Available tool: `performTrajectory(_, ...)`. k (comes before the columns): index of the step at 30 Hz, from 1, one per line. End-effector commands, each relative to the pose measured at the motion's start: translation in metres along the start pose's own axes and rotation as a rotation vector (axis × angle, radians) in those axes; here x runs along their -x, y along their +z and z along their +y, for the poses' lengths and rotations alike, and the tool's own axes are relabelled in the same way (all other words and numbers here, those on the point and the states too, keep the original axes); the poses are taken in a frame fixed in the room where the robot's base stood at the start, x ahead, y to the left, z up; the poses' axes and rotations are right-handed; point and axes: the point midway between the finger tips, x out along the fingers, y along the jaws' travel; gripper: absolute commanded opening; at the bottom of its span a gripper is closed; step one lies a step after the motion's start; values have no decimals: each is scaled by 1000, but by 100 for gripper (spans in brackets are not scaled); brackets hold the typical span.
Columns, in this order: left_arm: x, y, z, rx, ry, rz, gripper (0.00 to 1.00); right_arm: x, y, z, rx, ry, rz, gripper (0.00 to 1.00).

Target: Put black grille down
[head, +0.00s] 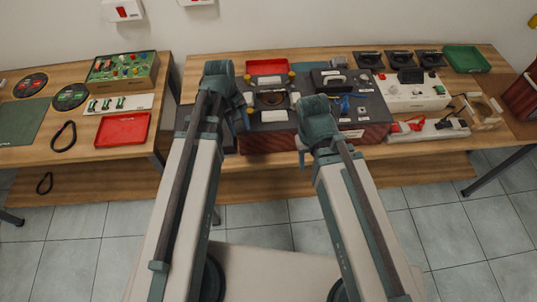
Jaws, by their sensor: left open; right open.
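A dark hi-fi unit (372,108) with a reddish-brown front stands at the middle of the long table, with parts on its top. A dark flat piece (229,141) lies at its left end, mostly behind my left arm; I cannot tell whether it is the black grille. My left gripper (240,108) is open above the left end of the unit. My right gripper (312,138) is open over the unit's front middle. The arms hide part of the unit, and the space between the fingers is hard to see. No held object shows.
A red tray (267,67) stands behind the unit and a green tray (466,59) at the back right. A white panel (410,97) with black parts is right of the unit.

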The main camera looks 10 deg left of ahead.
Motion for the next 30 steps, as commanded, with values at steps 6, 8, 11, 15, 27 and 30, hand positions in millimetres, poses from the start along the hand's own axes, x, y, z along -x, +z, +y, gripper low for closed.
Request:
performTrajectory(6, -13, 98, 27, -576, -161, 13, 47, 0, 0, 0, 0, 0, 0, 50)
performTrajectory(8, -15, 114, 29, -688, -192, 14, 47, 0, 0, 0, 0, 0, 0, 50)
performTrajectory(11, -16, 132, 32, -825, -232, 14, 47, 0, 0, 0, 0, 0, 0, 50)
performTrajectory(15, -17, 143, 33, -918, -260, 13, 47, 0, 0, 0, 0, 0, 0, 50)
performTrajectory(27, -17, 144, 34, -929, -262, 13, 47, 0, 0, 0, 0, 0, 0, 50)
performTrajectory(30, -19, 144, 33, -929, -262, 13, 47, -2, 0, 0, 0, 0, 0, 50)
